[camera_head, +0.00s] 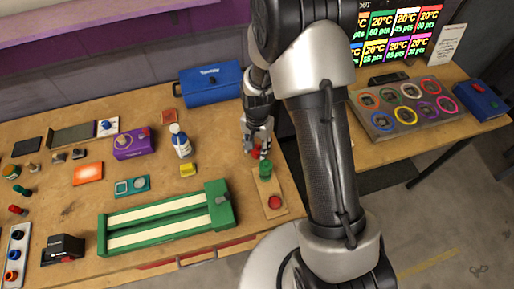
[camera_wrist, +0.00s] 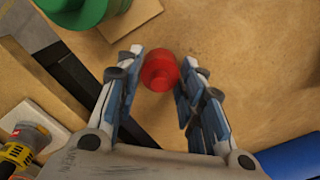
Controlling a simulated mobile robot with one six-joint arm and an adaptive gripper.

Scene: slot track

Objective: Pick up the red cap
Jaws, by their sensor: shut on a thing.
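The red cap (camera_wrist: 159,71) is a small round red piece between my fingertips in the wrist view. My gripper (camera_wrist: 156,80) is shut on it, with one blue-padded finger on each side. In the head view, my gripper (camera_head: 259,143) points down over the right part of the workbench, with the red cap (camera_head: 255,153) at its tips. Part of the cap is hidden by the fingers there. I cannot tell whether the cap touches the bench.
A wooden board (camera_head: 264,189) with a green knob (camera_head: 265,169) and a red disc (camera_head: 275,202) is close by. A green slot track (camera_head: 219,209), white bottle (camera_head: 181,146) and blue toolbox (camera_head: 211,87) lie left. A gap separates the right table.

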